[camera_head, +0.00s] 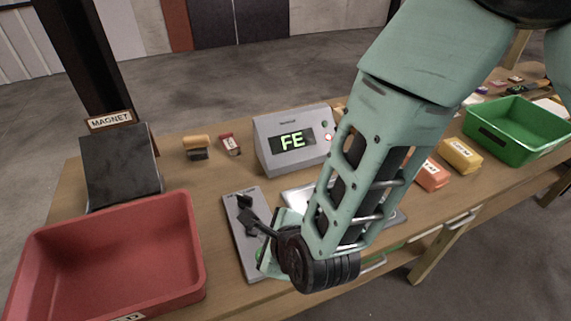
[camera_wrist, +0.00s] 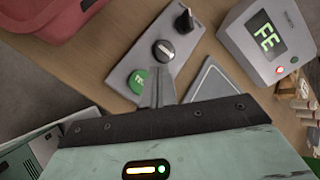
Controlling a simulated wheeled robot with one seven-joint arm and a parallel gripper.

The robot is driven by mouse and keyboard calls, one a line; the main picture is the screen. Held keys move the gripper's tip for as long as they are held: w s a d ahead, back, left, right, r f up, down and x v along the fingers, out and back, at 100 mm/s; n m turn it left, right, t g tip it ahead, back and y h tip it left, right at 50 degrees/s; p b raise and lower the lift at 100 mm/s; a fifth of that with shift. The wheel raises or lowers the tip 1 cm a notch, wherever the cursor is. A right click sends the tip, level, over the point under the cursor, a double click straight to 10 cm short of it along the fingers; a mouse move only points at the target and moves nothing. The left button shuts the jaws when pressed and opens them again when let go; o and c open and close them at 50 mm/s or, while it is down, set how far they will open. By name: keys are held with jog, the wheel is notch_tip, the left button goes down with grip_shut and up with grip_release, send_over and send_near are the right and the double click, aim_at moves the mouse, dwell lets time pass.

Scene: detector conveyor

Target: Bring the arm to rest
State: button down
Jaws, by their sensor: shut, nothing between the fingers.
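My arm reaches down from the upper right in the head view, and my gripper (camera_head: 248,208) hangs over the grey control panel (camera_head: 236,232). In the wrist view my gripper (camera_wrist: 158,84) shows its fingers together, with nothing between them. A black knob (camera_wrist: 184,20) stands at the panel's far end. I cannot tell whether the fingers touch the panel. My arm hides part of the table in the head view.
A detector box (camera_head: 290,140) reads "FE" behind the panel. A red bin (camera_head: 185,270) stands at the left, below a dark slanted block labelled MAGNET (camera_head: 120,165). A green bin (camera_head: 520,130) stands at the right. Orange (camera_head: 432,176) and yellow (camera_head: 460,154) blocks lie beside my arm.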

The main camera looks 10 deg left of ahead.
jog(key=shift+r, duration=0.25)
jog(key=s+d+r+n+g+h, duration=0.2)
jog(key=d+r+n, duration=0.3)
jog(key=d+n, duration=0.3)
jog(key=s+d+r+n+g+h, duration=0.1)
jog(key=s+d+r+n+g, duration=0.1)
jog(key=s+d+r+n, duration=0.3)
jog(key=s+d+r+n+g+h+b, duration=0.1)
jog(key=s+d+r+n+g+h, duration=0.1)
jog(key=d+n, duration=0.8)
notch_tip(320, 180, up, 3)
jog(key=s+n, duration=0.1)
jog(key=n, duration=0.2)
jog(key=shift+s+d+g+h, duration=0.3)
jog(key=shift+g, duration=0.1)
